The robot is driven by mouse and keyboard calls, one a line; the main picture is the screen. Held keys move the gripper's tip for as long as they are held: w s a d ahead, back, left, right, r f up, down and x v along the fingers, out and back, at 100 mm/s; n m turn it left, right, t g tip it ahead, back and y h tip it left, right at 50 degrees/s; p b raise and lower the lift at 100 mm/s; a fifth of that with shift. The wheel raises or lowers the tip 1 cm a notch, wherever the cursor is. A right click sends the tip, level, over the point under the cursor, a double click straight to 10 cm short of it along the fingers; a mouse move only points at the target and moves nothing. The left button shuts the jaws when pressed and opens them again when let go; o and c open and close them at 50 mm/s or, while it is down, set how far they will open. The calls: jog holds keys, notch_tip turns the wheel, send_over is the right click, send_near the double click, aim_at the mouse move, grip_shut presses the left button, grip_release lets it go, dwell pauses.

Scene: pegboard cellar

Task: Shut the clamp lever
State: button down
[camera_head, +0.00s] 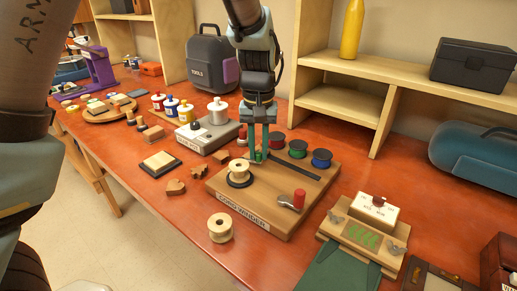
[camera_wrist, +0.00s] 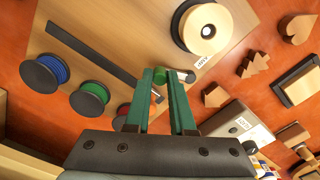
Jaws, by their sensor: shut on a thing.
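My gripper (camera_head: 259,148) points down at the back of a wooden board labelled "CORD WINDER" (camera_head: 262,218). How far the lever is turned cannot be told.
Red, green (camera_head: 298,149) and blue (camera_head: 321,158) spools stand close on the right. A red-handled crank (camera_head: 298,199) is at the board's front. A loose pale spool (camera_head: 221,227) stands left of the board. A grey box (camera_head: 208,136) is behind left. The shelf (camera_head: 335,106) stands behind right.

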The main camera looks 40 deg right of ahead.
aim_at(253, 170)
jog(key=shift+a+m, duration=0.1)
jog(key=shift+m, duration=0.2)
jog(key=m, duration=0.2)
jog(key=shift+s+a+m+b, duration=0.25)
jog(key=shift+a+m+b, duration=0.05)
jog(key=shift+a, duration=0.1)
jog(key=shift+s+a+m, duration=0.1)
jog(key=shift+a+m, duration=0.25)
jog(key=shift+m, duration=0.6)
jog(key=shift+s+a+m, duration=0.1)
jog(key=shift+a+m, duration=0.25)
jog(key=shift+m, duration=0.6)
jog(key=c, duration=0.8)
grip_release()
jog(key=shift+o, duration=0.2)
notch_tip(253, 170, up, 11)
jog(key=b, duration=0.2)
jog(key=shift+f, duration=0.1)
